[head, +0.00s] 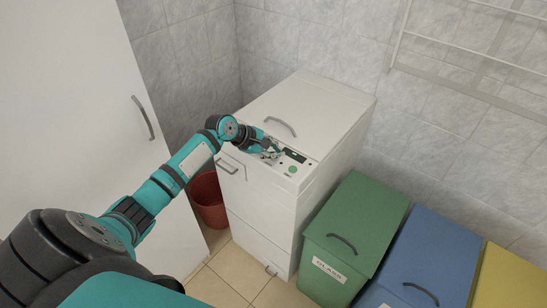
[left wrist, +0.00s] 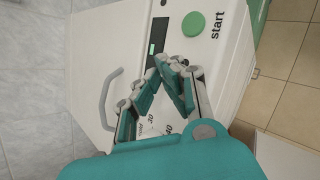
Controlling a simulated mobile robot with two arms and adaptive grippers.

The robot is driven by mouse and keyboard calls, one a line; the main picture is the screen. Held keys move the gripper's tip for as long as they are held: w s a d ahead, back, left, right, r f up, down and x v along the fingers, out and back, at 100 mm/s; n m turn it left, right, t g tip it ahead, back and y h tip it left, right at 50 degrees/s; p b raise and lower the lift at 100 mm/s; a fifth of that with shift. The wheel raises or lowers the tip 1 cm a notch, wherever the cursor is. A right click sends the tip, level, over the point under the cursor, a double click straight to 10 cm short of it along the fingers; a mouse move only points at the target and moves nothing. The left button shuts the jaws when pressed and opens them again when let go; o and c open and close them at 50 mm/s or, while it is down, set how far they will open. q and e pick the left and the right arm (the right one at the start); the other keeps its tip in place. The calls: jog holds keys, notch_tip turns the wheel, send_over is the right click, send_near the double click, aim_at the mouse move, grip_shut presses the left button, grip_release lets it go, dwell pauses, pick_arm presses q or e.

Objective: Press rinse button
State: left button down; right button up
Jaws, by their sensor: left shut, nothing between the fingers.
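A white top-loading washing machine (head: 318,98) stands in the corner, with a control panel along its front top edge. The panel has a dark display (head: 295,155) and a round green button (head: 292,170). In the left wrist view the green button (left wrist: 193,24) is marked "start", and the display (left wrist: 157,38) is lit. My left gripper (head: 276,153) is shut and empty over the panel, its fingertips (left wrist: 172,62) beside the display. I cannot tell whether they touch the panel. No rinse label is readable; the fingers cover part of the panel. My right gripper is out of view.
A tall white cabinet (head: 75,110) stands at the left, and a red bucket (head: 208,200) is on the floor beside the machine. Green (head: 362,215), blue (head: 440,245) and yellow (head: 510,275) bins stand at the right. A wall rack (head: 470,45) hangs above.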

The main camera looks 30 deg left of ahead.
aim_at(275, 159)
pick_arm(q)
jog(key=shift+f, duration=0.15)
jog(key=shift+f, duration=0.3)
jog(key=shift+f, duration=0.1)
dwell(0.6)
jog(key=shift+p, duration=0.4)
jog(key=shift+r+p, duration=0.55)
jog(key=shift+p, duration=0.3)
notch_tip(275, 159, up, 6)
jog(key=p, duration=0.7)
